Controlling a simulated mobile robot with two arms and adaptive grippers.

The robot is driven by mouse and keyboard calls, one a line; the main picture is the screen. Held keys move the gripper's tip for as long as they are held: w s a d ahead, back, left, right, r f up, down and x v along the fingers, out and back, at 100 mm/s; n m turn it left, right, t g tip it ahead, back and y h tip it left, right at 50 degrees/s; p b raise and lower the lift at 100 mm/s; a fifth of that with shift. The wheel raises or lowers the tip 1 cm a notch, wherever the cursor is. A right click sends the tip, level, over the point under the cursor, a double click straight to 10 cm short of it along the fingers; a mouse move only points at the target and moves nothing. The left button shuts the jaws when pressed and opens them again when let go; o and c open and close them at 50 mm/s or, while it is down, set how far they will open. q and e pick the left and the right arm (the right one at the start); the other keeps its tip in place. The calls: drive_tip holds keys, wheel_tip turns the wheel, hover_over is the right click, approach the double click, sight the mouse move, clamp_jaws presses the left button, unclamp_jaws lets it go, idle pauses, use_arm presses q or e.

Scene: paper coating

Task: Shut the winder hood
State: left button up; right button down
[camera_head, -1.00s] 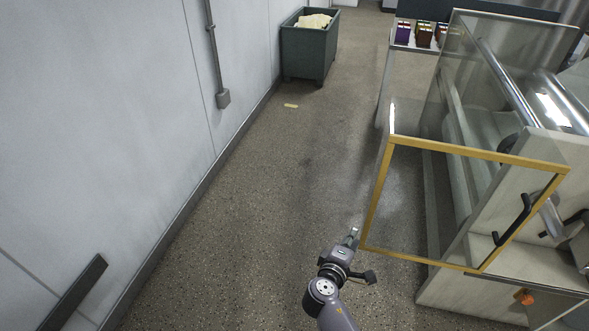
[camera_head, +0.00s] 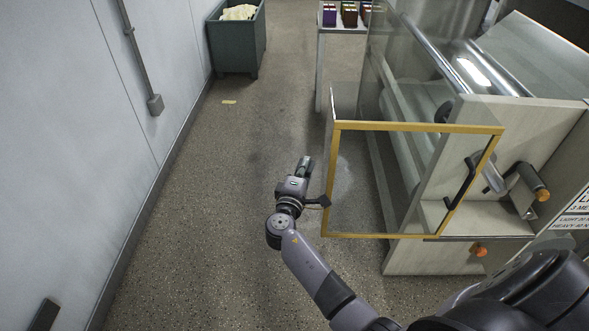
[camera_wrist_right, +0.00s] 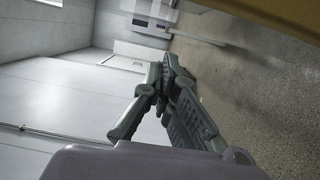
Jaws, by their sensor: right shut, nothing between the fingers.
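The winder hood (camera_head: 415,127) is a clear panel with a yellow frame. It stands swung out from the winder (camera_head: 470,220) toward the aisle, with a black handle (camera_head: 462,182) near its right edge. My right gripper (camera_head: 306,163) is shut and empty over the floor, just left of the hood's left frame edge, apart from it as far as I can tell. In the right wrist view the fingers (camera_wrist_right: 158,75) meet at their tips, and a yellow bar (camera_wrist_right: 275,15) crosses the top right corner. My left gripper is not in view.
A green bin (camera_head: 238,45) with pale material stands by the left wall (camera_head: 150,50). A table (camera_head: 345,32) with small coloured boxes stands at the back. The aisle floor (camera_head: 215,190) is clear. Orange knobs (camera_head: 543,195) stick out of the winder's front.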

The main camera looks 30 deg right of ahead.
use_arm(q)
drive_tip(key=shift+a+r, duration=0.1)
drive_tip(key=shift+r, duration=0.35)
use_arm(e)
drive_tip(key=shift+s+d, duration=0.55)
drive_tip(key=shift+d, duration=0.25)
drive_tip(key=shift+s+d+r, duration=0.1)
